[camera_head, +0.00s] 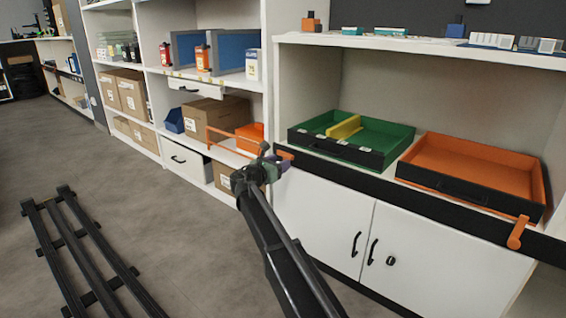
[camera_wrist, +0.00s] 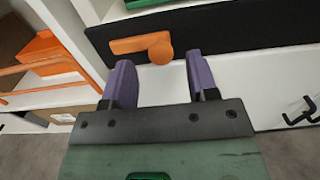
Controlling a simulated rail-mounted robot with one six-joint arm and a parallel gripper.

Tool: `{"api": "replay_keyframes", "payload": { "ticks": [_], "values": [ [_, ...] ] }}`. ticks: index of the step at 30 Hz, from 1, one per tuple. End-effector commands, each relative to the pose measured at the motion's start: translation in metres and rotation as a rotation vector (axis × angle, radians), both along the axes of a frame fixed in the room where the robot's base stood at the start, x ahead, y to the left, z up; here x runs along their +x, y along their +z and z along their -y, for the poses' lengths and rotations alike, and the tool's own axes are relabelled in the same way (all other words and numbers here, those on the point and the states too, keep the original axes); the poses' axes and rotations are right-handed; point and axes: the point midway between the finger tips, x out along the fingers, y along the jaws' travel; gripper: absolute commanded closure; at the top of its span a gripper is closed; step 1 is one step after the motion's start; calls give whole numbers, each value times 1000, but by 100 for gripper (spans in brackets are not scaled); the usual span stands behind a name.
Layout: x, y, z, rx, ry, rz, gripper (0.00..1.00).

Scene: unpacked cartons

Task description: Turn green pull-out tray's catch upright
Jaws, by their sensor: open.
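The green pull-out tray (camera_head: 385,137) sits on the right shelf in the head view, with a black front and a yellow divider; a sliver of green also shows at the top of the wrist view (camera_wrist: 150,3). In the wrist view an orange catch (camera_wrist: 140,44) lies about level on the black strip below the tray, its round end at the right and its arm pointing left. My gripper (camera_wrist: 162,75) is open and empty, its purple fingers spread just below the catch, the round end between them.
An orange tray (camera_head: 475,168) stands to the right, with another orange catch (camera_head: 517,233) hanging down below its right corner. White cupboard doors (camera_head: 335,225) lie below.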

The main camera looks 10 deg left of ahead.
Motion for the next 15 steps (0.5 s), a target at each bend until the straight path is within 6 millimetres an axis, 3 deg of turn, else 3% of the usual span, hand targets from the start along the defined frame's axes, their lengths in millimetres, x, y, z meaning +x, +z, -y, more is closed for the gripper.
{"api": "replay_keyframes", "payload": {
  "ticks": [4,12,15],
  "values": [
    [18,0,11,1,-1,1,47],
    [21,0,14,1,0,0,47],
    [20,0,14,1,0,0,59]
  ]
}}
